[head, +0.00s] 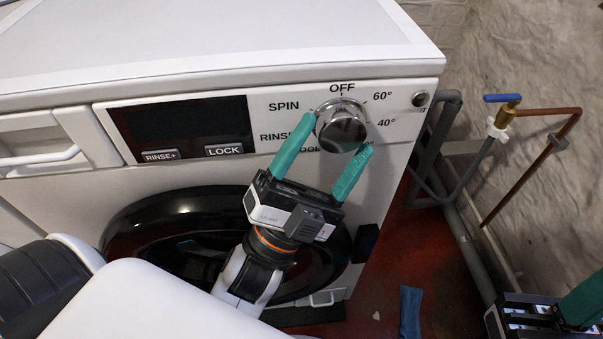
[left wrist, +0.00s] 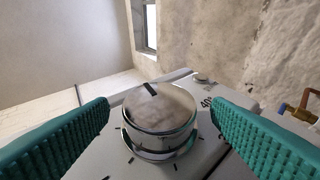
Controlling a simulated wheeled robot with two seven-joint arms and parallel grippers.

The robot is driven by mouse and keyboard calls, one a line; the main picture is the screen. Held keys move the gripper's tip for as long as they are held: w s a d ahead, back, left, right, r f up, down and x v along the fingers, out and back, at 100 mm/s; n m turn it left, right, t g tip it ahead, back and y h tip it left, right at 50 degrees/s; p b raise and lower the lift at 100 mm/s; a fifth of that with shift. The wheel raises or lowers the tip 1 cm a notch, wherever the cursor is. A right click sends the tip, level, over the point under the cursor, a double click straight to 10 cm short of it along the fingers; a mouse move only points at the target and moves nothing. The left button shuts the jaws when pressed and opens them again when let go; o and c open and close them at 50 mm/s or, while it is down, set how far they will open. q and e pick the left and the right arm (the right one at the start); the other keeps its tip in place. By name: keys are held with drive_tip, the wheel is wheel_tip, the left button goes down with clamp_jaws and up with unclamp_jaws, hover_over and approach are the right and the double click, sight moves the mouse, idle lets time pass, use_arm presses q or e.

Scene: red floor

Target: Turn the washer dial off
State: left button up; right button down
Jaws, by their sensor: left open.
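The washer dial (head: 343,127) is a round chrome knob on the white control panel, with OFF printed above it and SPIN, RINSE, 60° and 40° around it. My left gripper (head: 337,133) is open, with its teal fingers on either side of the dial. In the left wrist view the dial (left wrist: 160,115) stands between the two fingers, with a visible gap on each side. A dark mark shows on the dial's face there; I cannot tell which label it points to. My right gripper (head: 560,312) is partly in view at the bottom right corner, away from the washer.
The washer (head: 220,70) has a dark display (head: 185,122), a round black door (head: 190,215) and a small round button (head: 420,98) right of the dial. Grey pipes and a blue-handled tap (head: 503,98) run along the wall at right. A blue cloth-like item (head: 410,310) lies on the red floor.

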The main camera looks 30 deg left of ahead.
use_arm(q)
drive_tip(key=b+v, duration=0.1)
drive_tip(key=v, duration=0.9)
drive_tip(key=shift+s+f, duration=0.15)
drive_tip(key=shift+f, duration=0.05)
drive_tip(key=shift+a+r, duration=0.1)
